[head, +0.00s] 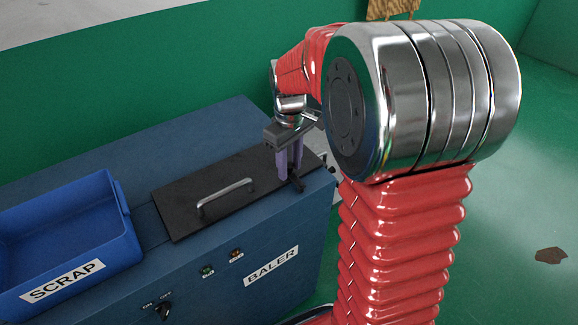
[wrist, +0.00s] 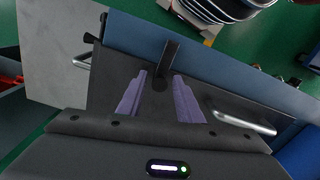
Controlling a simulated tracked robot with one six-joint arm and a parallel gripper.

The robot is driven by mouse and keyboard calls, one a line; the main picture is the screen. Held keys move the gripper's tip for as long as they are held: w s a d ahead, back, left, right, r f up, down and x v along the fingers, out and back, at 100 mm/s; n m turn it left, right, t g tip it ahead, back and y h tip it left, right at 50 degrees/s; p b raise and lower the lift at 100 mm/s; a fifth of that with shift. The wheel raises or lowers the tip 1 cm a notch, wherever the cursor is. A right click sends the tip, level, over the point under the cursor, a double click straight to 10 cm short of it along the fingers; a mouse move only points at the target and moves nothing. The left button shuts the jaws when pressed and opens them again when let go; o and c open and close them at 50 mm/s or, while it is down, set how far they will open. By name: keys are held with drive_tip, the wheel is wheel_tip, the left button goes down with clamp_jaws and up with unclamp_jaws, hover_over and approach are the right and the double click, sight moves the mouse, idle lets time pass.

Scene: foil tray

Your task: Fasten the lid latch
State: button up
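The dark lid (head: 185,205) lies flat on top of the blue baler (head: 290,230), with a silver bar handle (head: 226,197). A small black latch (head: 298,184) is at the lid's right front corner. In the wrist view the latch (wrist: 170,60) is a dark bar with a round pivot, reaching from the lid across its edge over the blue body. My gripper (head: 289,177) is over that corner, pointing down. In the wrist view its two purple fingers (wrist: 160,76) are apart, with the latch in the gap between them. I cannot tell whether either finger touches it.
A blue SCRAP tray (head: 70,228) sits at the left of the baler top. A knob (head: 163,311) and two small lit buttons are on the baler's front. The green wall stands behind. The floor at the right is open, with a brown patch (head: 551,256).

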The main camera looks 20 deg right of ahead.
sight(290, 189)
wheel_tip(290, 189, up, 13)
idle(0.5)
idle(0.4)
wheel_tip(290, 189, down, 2)
drive_tip(key=shift+f+m, duration=0.2)
drive_tip(key=shift+m, duration=0.8)
drive_tip(key=s+a+m+t, duration=0.1)
drive_tip(key=s+a, duration=0.3)
drive_tip(key=s, duration=0.6)
drive_tip(key=s+a+m+t, duration=0.1)
drive_tip(key=s+a+t, duration=0.3)
drive_tip(key=s, duration=0.5)
drive_tip(key=shift+s+a+m+t, duration=0.3)
drive_tip(key=shift+s+a, duration=0.05)
drive_tip(key=shift+a, duration=0.25)
drive_tip(key=shift+s, duration=0.2)
